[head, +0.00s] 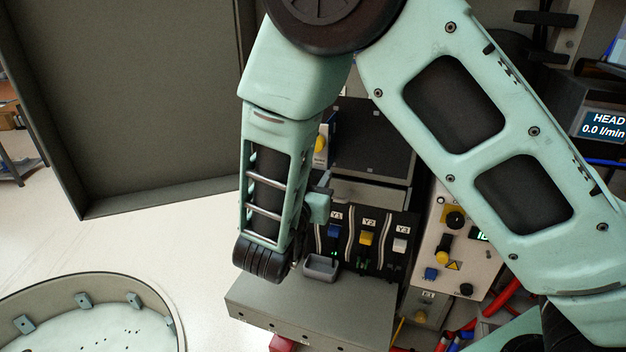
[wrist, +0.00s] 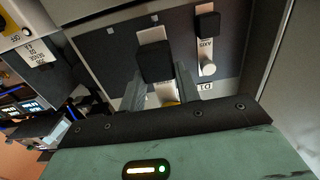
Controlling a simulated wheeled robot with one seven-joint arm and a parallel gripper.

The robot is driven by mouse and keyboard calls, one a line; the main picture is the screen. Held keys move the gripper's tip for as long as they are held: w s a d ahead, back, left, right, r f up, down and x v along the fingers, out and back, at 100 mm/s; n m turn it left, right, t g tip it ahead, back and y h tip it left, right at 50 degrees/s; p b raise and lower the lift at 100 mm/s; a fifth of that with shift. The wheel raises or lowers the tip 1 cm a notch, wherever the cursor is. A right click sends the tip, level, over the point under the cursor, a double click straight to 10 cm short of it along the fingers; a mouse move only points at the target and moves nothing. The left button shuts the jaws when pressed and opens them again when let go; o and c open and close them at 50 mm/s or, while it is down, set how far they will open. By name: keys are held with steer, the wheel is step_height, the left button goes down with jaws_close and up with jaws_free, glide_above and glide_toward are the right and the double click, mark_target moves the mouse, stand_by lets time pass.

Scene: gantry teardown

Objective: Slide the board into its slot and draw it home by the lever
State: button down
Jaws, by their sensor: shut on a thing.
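In the wrist view my gripper (wrist: 159,80) has its two grey fingers on either side of a black handle block (wrist: 155,62) and is shut on it. The block stands on a narrow pale faceplate (wrist: 150,35), which I take as the board's front. A bit of yellow (wrist: 171,103), perhaps its lever, shows between the fingers, mostly hidden. In the head view a yellow knob (head: 321,142) on a pale strip shows beside my arm, which hides my fingers. How deep the board sits in its slot cannot be told.
Below are modules marked Y1, Y2 (head: 367,238) and Y3, a small grey tray (head: 320,267) and a metal ledge (head: 310,315). A large open door (head: 130,100) stands left.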

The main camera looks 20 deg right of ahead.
steer(key=shift+b+x, duration=0.3)
steer(key=shift+x, duration=4.35)
steer(key=c, duration=1.3)
jaws_free()
steer(key=shift+w+d+f, duration=0.1)
steer(key=shift+w, duration=0.15)
steer(key=o, duration=0.4)
steer(key=shift+s, duration=0.1)
